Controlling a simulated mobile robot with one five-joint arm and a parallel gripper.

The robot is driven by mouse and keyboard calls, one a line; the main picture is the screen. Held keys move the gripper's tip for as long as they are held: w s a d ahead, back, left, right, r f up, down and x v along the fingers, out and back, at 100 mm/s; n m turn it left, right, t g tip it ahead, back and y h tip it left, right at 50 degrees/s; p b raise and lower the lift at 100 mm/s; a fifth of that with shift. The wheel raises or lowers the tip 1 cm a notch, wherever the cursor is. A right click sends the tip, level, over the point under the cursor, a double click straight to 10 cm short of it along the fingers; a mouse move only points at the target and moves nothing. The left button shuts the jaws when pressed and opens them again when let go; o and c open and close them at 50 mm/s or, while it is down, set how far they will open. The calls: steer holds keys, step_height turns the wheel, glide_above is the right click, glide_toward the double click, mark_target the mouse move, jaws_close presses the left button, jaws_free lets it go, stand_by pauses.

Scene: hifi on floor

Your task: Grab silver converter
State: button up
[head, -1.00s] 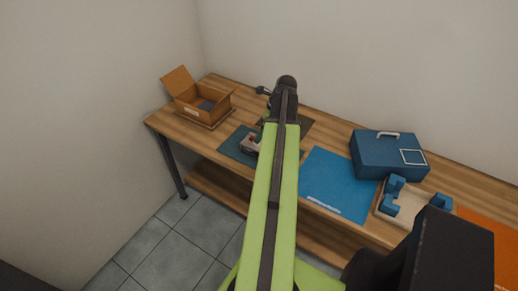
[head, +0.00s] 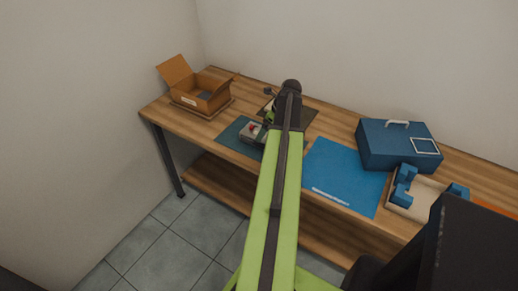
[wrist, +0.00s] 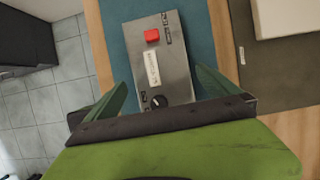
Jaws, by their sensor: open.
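The silver converter (wrist: 157,60) is a grey metal box with a red button, a white label and a black knob. It lies on a dark teal mat (wrist: 205,28) in the wrist view. It also shows in the head view (head: 250,132), partly hidden by my arm. My gripper (wrist: 163,92) is open, with one green finger on each side of the converter's near end in the picture. I cannot tell how high the fingers are above it or whether they touch it.
An open cardboard box (head: 200,97) stands at the table's left end. A blue mat (head: 345,172) lies right of my arm. Beyond it are a blue case (head: 390,150) and a pale tray with blue blocks (head: 424,195).

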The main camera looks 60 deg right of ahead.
steer(key=shift+w+f, duration=0.1)
steer(key=shift+f, duration=0.1)
steer(key=b+x, duration=0.4)
steer(key=x, duration=0.1)
steer(key=shift+w+d, duration=0.1)
steer(key=shift+w, duration=0.25)
steer(key=shift+r, duration=0.15)
steer(key=c, duration=1.9)
